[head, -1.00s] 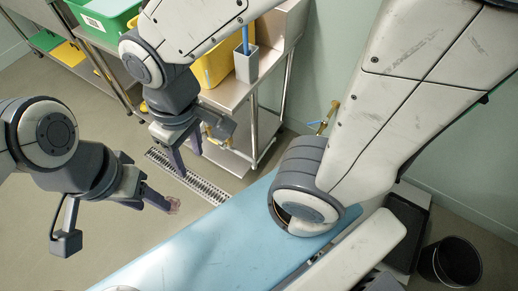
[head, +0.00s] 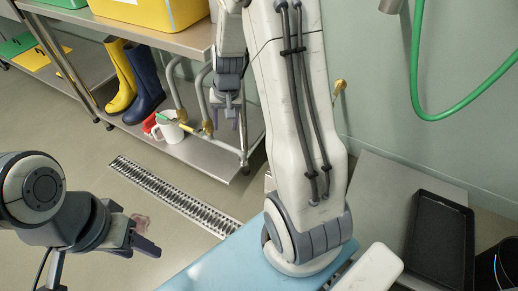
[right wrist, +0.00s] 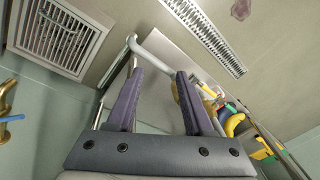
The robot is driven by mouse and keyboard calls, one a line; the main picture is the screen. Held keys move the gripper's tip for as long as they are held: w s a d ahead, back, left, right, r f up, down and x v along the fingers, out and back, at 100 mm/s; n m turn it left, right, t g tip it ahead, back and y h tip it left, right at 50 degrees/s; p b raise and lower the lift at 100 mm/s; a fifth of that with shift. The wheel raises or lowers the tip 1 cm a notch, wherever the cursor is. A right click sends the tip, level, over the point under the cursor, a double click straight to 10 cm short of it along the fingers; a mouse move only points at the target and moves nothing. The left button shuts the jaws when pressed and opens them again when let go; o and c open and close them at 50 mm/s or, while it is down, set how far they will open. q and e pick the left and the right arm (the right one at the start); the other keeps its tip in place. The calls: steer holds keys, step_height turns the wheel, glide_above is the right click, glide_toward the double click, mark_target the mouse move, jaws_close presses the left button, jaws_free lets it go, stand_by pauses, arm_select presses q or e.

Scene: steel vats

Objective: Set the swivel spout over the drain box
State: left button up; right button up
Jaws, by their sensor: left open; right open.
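My right gripper (head: 230,112) hangs at the right end of the steel table, beside my upright arm. In the right wrist view its two purple fingers (right wrist: 158,98) are open. Beyond them is a grey bent tube (right wrist: 158,62), which looks like the swivel spout, near a brass fitting (right wrist: 176,92); I see no contact. In the head view, pipes with brass fittings (head: 208,128) show below the table top. A square grate in a pale frame (right wrist: 58,36), perhaps the drain box, lies at upper left in the right wrist view. My left gripper (head: 152,236) is open and empty over the floor.
A long floor drain channel (head: 170,194) crosses the floor. Boots (head: 143,82) and a white mug (head: 170,128) stand on the lower shelf. A black tray (head: 440,238) is at right. A green hose (head: 416,70) hangs by the wall. A brass valve (right wrist: 7,95) is at left.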

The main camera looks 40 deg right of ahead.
steer(key=w+d+f+m, duration=0.25)
steer(key=d+f, duration=0.25)
steer(key=d, duration=0.3)
steer(key=m, duration=0.4)
glide_toward(259, 139)
steer(key=shift+m, duration=0.25)
steer(key=f+b, duration=0.1)
steer(key=f, duration=0.1)
steer(key=f+b, duration=0.2)
steer(key=f, duration=0.1)
steer(key=w+f+b, duration=0.1)
steer(key=f, duration=0.1)
steer(key=shift+a+f, duration=0.15)
steer(key=shift+a, duration=0.1)
steer(key=shift+w+f+b, duration=0.15)
steer(key=shift+f+b, duration=0.2)
steer(key=shift+f, duration=0.15)
arm_select(q)
step_height(259, 139, down, 6)
steer(key=shift+r, duration=0.1)
arm_select(e)
jaws_close()
